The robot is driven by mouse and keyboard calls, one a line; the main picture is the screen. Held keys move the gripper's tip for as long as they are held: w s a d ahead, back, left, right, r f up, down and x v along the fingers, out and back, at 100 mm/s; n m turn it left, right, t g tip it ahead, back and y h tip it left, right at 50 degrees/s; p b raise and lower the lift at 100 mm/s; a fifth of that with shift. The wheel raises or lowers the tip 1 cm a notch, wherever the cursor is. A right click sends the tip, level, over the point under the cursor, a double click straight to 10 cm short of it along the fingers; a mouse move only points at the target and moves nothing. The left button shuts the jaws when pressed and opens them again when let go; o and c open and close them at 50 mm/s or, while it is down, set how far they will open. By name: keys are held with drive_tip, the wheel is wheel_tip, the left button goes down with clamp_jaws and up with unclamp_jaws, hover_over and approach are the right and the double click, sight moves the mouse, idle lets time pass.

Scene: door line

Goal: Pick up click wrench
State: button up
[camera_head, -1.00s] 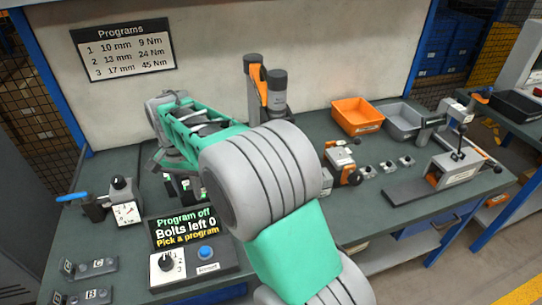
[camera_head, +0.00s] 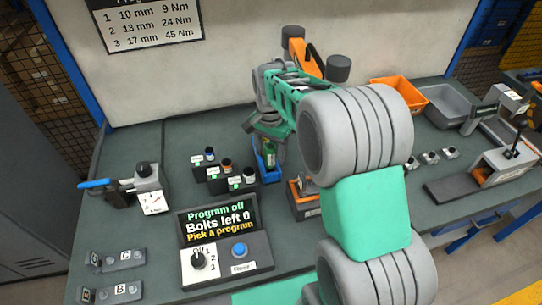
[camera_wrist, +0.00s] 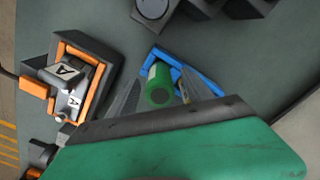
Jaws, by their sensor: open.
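A blue-handled tool (camera_head: 97,184), which may be the click wrench, lies at the left of the bench with its dark end at a grey block with a round dial (camera_head: 152,203). My gripper (camera_head: 266,140) is well to its right, pointing down over a small blue tray (camera_head: 272,174). In the wrist view, the open fingers (camera_wrist: 160,93) stand on either side of a green cylinder (camera_wrist: 158,82) in the blue tray (camera_wrist: 205,80). I cannot tell whether they touch it. The blue-handled tool is not recognisable in the wrist view.
Several small socket-like pieces in black holders (camera_head: 227,171) stand left of the tray. A control box (camera_head: 216,262) and lit display (camera_head: 217,221) are in front. An orange-framed fixture marked A (camera_wrist: 95,100) is close to my gripper. Orange (camera_head: 398,92) and grey bins stand behind.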

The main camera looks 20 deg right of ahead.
wheel_tip(320, 180, down, 2)
drive_tip(key=shift+f, duration=0.15)
drive_tip(key=shift+c, duration=0.6)
clamp_jaws()
